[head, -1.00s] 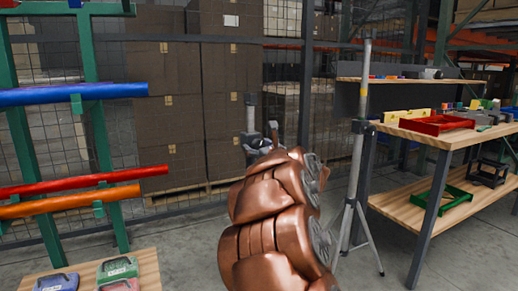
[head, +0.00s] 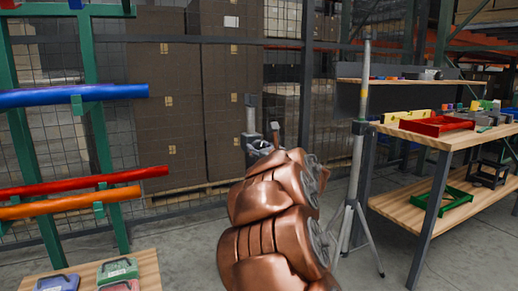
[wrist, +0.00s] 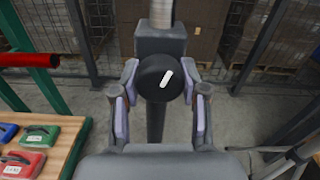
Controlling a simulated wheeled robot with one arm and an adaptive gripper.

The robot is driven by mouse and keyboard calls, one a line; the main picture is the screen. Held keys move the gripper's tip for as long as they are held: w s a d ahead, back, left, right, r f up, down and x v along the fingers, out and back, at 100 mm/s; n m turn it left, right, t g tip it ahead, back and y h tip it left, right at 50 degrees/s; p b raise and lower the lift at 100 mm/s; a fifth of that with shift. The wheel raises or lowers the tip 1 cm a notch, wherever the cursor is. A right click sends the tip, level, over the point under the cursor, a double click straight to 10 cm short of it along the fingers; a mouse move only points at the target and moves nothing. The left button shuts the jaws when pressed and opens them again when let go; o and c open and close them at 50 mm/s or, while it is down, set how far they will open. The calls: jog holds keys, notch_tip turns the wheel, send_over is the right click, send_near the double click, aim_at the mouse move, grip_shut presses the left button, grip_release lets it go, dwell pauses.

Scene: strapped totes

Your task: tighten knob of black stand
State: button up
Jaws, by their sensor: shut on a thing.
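The black stand shows in the wrist view as a dark collar (wrist: 160,42) with a silver pole above it and a dark column below. Its round black knob (wrist: 150,72) faces the camera, with a white mark on it slanting up to the right. My gripper (wrist: 160,80) has one finger on each side of the knob and is shut on it. In the head view the upper part of the stand (head: 251,112) shows beyond my copper-coloured arm. The knob and most of the gripper are hidden or too small to tell there.
A silver tripod (head: 357,150) stands right of my arm, beside a wooden workbench (head: 460,138) with a red tray (head: 436,126). A green rack (head: 92,110) holding coloured tubes is at left. Stacked brown boxes (head: 200,100) stand behind mesh.

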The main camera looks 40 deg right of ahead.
jog(key=m+p, duration=0.2)
jog(key=m, duration=0.2)
jog(key=m+p, duration=0.3)
jog(key=m, duration=0.1)
jog(key=shift+a+r+m, duration=0.1)
jog(key=shift+m, duration=0.3)
jog(key=m+p, duration=0.4)
jog(key=shift+r+m, duration=0.1)
jog(key=shift+m, duration=0.2)
jog(key=m+p, duration=0.3)
jog(key=shift+a+m, duration=0.1)
jog(key=shift+m, duration=0.2)
jog(key=m+p, duration=0.6)
jog(key=shift+r, duration=0.2)
jog(key=m+p, duration=0.3)
jog(key=m, duration=0.1)
jog(key=shift+m+p, duration=0.3)
jog(key=shift+p, duration=0.1)
jog(key=shift+f+m+p, duration=0.2)
jog(key=shift+m+p, duration=0.8)
jog(key=shift+m, duration=0.4)
